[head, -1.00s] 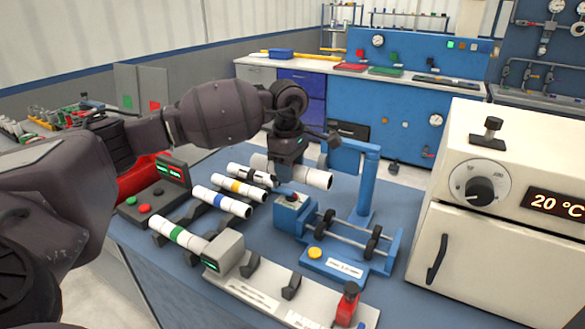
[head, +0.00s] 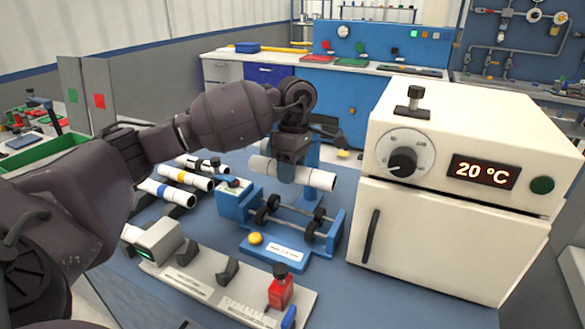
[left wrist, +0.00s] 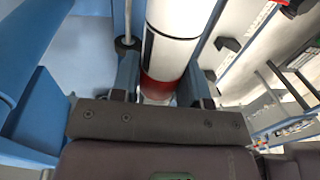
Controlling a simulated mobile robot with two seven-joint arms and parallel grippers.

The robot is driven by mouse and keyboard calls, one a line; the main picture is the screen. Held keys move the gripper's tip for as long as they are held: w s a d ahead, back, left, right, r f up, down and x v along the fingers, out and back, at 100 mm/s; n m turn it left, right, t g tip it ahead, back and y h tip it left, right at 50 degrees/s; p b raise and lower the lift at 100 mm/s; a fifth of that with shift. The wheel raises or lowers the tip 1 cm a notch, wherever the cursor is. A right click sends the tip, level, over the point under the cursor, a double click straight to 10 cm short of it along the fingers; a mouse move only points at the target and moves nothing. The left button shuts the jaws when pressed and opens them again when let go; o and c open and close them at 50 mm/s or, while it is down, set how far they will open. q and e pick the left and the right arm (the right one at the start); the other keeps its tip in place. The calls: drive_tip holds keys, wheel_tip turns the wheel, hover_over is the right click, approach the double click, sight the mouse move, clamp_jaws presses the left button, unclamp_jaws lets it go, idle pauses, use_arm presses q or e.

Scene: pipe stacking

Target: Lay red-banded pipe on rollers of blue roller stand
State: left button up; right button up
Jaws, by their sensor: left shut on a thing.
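My left gripper (head: 292,158) is shut on the red-banded pipe (head: 318,179), a thick white tube, and holds it roughly level. In the head view the gripper hides the pipe's middle; its red band shows between the fingers in the left wrist view (left wrist: 158,86). The blue roller stand (head: 335,233) is on the bench, with black rollers (head: 310,230) on its rods. The pipe appears above and behind the rollers, with a visible gap in the head view. My right gripper is not in view.
White pipes with black (head: 207,164), yellow (head: 193,177) and blue (head: 167,192) bands lie left of the stand. A cream oven (head: 450,230) stands close on the right. A blue post (head: 312,150) rises behind the pipe.

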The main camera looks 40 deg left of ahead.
sight(291, 225)
use_arm(q)
drive_tip(key=shift+f+b, duration=0.45)
drive_tip(key=shift+f, duration=1.25)
wheel_tip(291, 225, down, 5)
drive_tip(key=shift+b, duration=0.8)
drive_tip(key=shift+f, duration=0.15)
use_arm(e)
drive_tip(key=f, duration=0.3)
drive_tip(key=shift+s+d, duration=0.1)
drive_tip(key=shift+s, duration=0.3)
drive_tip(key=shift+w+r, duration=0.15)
use_arm(q)
drive_tip(key=shift+f, duration=0.25)
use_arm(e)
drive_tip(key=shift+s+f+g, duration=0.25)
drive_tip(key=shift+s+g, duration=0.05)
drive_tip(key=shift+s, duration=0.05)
use_arm(q)
drive_tip(key=shift+f, duration=0.25)
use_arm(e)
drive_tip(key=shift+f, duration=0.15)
use_arm(q)
drive_tip(key=o, duration=1)
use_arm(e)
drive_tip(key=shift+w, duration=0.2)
use_arm(q)
drive_tip(key=shift+o, duration=0.2)
